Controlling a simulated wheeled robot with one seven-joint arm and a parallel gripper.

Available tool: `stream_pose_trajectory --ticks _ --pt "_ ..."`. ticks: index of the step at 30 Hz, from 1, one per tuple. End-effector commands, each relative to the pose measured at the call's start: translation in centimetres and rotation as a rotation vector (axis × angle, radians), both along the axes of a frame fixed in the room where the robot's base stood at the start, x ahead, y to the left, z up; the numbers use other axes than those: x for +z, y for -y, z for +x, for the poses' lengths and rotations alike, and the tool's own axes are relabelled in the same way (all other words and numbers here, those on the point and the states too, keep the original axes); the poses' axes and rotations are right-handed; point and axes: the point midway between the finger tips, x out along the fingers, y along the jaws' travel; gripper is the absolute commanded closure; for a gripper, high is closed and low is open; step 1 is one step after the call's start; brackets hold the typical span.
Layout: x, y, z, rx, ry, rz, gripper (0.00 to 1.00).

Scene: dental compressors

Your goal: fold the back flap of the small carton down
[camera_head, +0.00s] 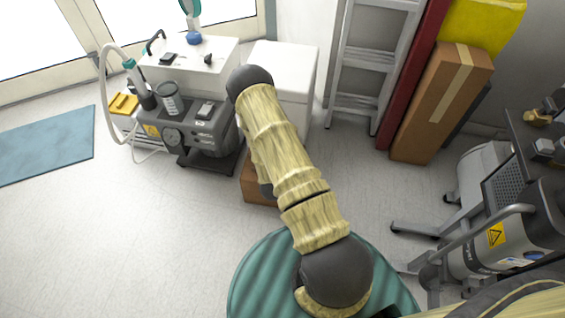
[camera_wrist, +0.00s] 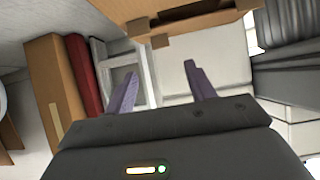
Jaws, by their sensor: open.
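The small carton (camera_head: 259,188) is brown cardboard and stands on the floor beyond my arm in the head view, in front of a white cabinet. My arm hides most of it, including its top. In the wrist view brown cardboard of a carton (camera_wrist: 185,20) spans the top of the picture, with notched flap edges; I cannot tell which flap is the back one. My gripper (camera_wrist: 162,69) is open and empty, its two purple-grey fingers spread below the cardboard in the picture and apart from it. In the head view my gripper is hidden behind the arm.
A compressor unit (camera_head: 190,128) stands left of the carton, and the white cabinet (camera_head: 284,75) behind it. A ladder (camera_head: 367,62), a red panel (camera_head: 412,70) and a tall carton (camera_head: 440,105) lean at the back right. A wheeled machine (camera_head: 490,215) stands at right.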

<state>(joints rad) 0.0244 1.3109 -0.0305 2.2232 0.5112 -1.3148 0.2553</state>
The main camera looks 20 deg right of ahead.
Motion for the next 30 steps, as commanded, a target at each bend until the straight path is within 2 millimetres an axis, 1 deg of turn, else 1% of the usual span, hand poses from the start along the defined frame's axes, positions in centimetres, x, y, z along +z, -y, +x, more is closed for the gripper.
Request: stream_pose_trajectory --ticks 1,3,9,13,20,21,25,28,30 --pt "0.9 -0.6 -0.7 0.002 -0.003 0.0 0.45" --pt "1.7 -1.3 -1.7 0.002 -0.003 0.0 0.45" --pt "3.0 -2.7 -3.6 0.001 -0.001 0.0 0.45" --pt "3.2 -3.0 -4.0 0.0 -0.001 -0.001 0.45" --pt "3.2 -3.0 -4.0 -0.001 0.0 0.0 0.45" --pt "3.2 -3.0 -4.0 -0.001 0.0 0.0 0.53" --pt "3.8 -3.2 -3.6 0.001 -0.005 0.012 0.79" --pt "5.0 -3.6 -2.9 0.009 -0.023 0.043 0.98" --pt "6.3 -4.1 -2.2 0.022 -0.044 0.075 1.0"
